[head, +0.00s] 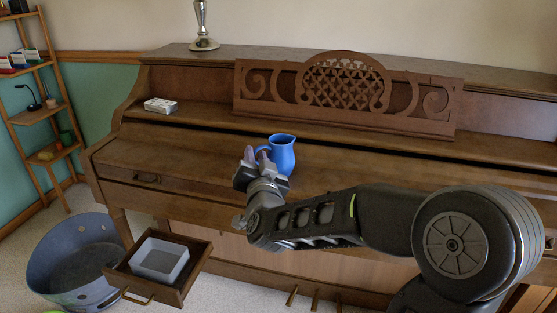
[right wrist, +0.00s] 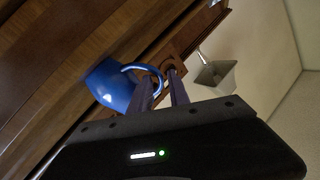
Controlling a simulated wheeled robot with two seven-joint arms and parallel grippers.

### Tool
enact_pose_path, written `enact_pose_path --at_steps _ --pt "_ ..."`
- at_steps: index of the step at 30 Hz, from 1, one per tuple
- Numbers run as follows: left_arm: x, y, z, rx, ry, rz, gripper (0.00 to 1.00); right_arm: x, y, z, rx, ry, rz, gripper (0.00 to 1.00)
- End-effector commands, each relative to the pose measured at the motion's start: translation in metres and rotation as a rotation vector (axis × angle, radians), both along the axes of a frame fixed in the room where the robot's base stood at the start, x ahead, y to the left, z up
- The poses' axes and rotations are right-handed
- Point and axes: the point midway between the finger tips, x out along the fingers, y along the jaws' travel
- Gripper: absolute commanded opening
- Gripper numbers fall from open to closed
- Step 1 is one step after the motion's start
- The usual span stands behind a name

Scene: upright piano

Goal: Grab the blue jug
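The blue jug (head: 282,153) stands upright on the piano's closed front ledge in the head view, its handle towards the left. My right gripper (head: 257,157) is at the handle side of the jug, fingers pointing at the handle. In the right wrist view the jug (right wrist: 108,85) shows at the left, and its handle loop (right wrist: 150,69) reaches to the fingertips. The two fingers (right wrist: 162,80) stand apart with a gap, the outer part of the handle at or between their tips. Contact cannot be told. My left gripper is not in view.
The upright piano (head: 160,155) has a carved music stand (head: 345,85) behind the jug. A small white box (head: 160,105) lies on it at the left. An open drawer (head: 190,281) holds a grey tray (head: 160,258). A blue-grey tub (head: 45,277) stands on the floor.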

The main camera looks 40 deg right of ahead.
Motion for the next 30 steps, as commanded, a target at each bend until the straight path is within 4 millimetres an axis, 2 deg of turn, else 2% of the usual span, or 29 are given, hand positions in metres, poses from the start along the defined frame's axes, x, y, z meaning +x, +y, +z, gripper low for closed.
enact_pose_path --at_steps 5,16,30 --pt "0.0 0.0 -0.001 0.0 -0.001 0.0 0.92 0.004 -0.002 -0.001 0.0 0.001 0.0 0.22" --pt "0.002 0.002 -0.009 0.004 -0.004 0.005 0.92 0.043 -0.026 -0.003 0.0 0.002 0.001 0.22" --pt "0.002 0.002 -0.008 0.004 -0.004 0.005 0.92 0.044 -0.027 -0.001 0.0 0.001 0.0 0.22"
